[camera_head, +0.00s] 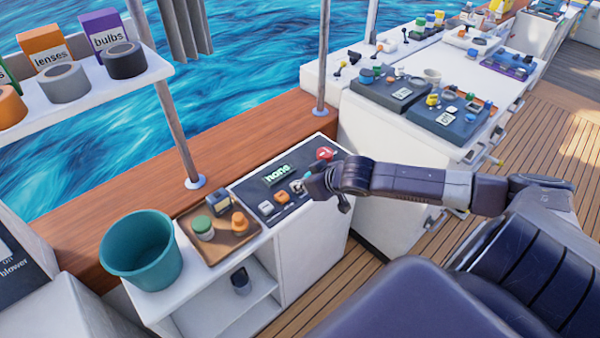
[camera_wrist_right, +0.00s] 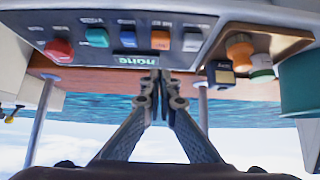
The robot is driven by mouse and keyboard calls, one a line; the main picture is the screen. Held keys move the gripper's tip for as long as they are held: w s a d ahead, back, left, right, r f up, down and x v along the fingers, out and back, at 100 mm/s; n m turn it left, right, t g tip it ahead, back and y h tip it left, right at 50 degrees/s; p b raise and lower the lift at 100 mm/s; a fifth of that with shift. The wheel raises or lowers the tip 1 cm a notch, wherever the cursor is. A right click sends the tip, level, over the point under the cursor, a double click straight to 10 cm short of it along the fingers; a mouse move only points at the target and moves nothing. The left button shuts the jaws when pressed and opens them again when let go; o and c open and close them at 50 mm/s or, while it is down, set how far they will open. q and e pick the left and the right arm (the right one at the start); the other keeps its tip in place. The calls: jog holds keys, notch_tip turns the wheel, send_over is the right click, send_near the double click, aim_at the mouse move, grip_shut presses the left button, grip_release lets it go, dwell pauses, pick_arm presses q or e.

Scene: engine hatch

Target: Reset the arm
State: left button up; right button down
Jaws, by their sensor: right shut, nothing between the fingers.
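My right gripper (camera_head: 318,190) is shut and empty, close to the right part of a dark control panel (camera_head: 250,188) on the white cabinet. In the right wrist view the closed fingertips (camera_wrist_right: 160,82) reach toward the panel (camera_wrist_right: 225,32), near its lit display (camera_wrist_right: 137,57) reading "none". Whether they touch it is unclear. The panel carries a red button (camera_head: 325,153), an orange switch (camera_head: 282,196) and a white switch (camera_head: 266,207); the wrist view also shows a teal switch (camera_wrist_right: 97,37) and a blue switch (camera_wrist_right: 128,38). My left gripper is out of view.
A brown tray (camera_head: 222,243) with a green-topped jar (camera_head: 202,228) and an orange knob-like piece (camera_head: 240,222) sits left of the panel, beside a teal bucket (camera_head: 140,252). Metal posts (camera_head: 178,130) rise along the wooden rail. More counters with trays (camera_head: 392,92) stand behind at right.

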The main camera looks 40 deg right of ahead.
jog(key=shift+s+r, duration=0.35)
dwell(0.4)
